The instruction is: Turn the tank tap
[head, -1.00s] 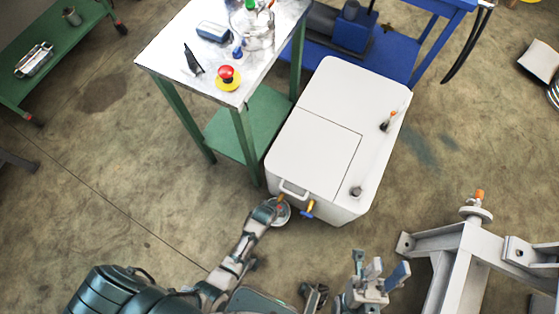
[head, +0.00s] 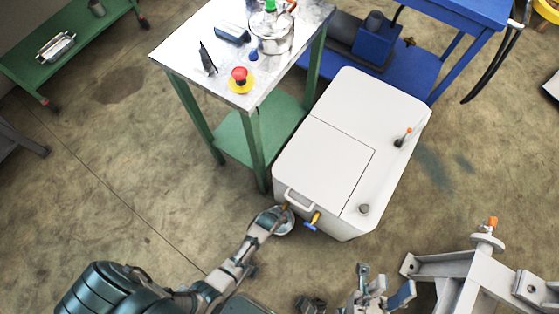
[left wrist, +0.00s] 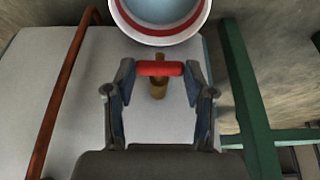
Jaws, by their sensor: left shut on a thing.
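The tank (head: 325,150) is a white box on the floor in the middle of the head view. In the left wrist view, a red tap handle (left wrist: 158,68) on a brass stem (left wrist: 159,88) stands out from the tank's pale wall (left wrist: 60,75). My left gripper (left wrist: 160,70) is shut on the red handle, its fingers at the two ends. In the head view my left gripper (head: 284,214) is at the tank's front and hides most of this tap. A blue-handled tap (head: 312,221) is just to its right. My right gripper (head: 384,284) is open and empty in front of the tank.
A round white container (left wrist: 160,30) with a red rim is close to the red tap. A green-legged table (head: 180,60) stands left of the tank, a blue bench (head: 470,12) behind it. A grey metal frame (head: 470,265) stands at the right.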

